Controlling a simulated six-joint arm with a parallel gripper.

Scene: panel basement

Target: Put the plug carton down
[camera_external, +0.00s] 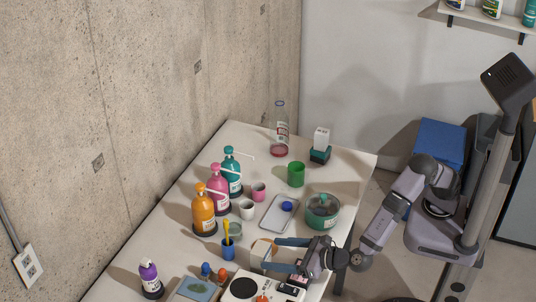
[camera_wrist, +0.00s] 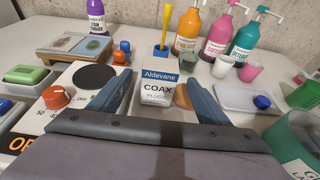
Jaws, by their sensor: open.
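The plug carton (camera_wrist: 158,90), white with a blue "Aldevane" band and the words "COAX PLUGS", stands upright between my fingers in the wrist view. In the external view the white carton (camera_external: 259,254) is on the table, partly covered by my fingers. My gripper (camera_wrist: 160,97) is open, with a finger on each side of the carton and visible gaps. It also shows low over the table in the external view (camera_external: 274,254).
A white device with an orange knob (camera_wrist: 56,97) is close on the left. A blue cup with a yellow brush (camera_external: 228,250) stands behind the carton. A grey tray (camera_external: 268,222) and lidded green pot (camera_external: 322,212) are to the right. Pump bottles (camera_external: 205,215) line the wall side.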

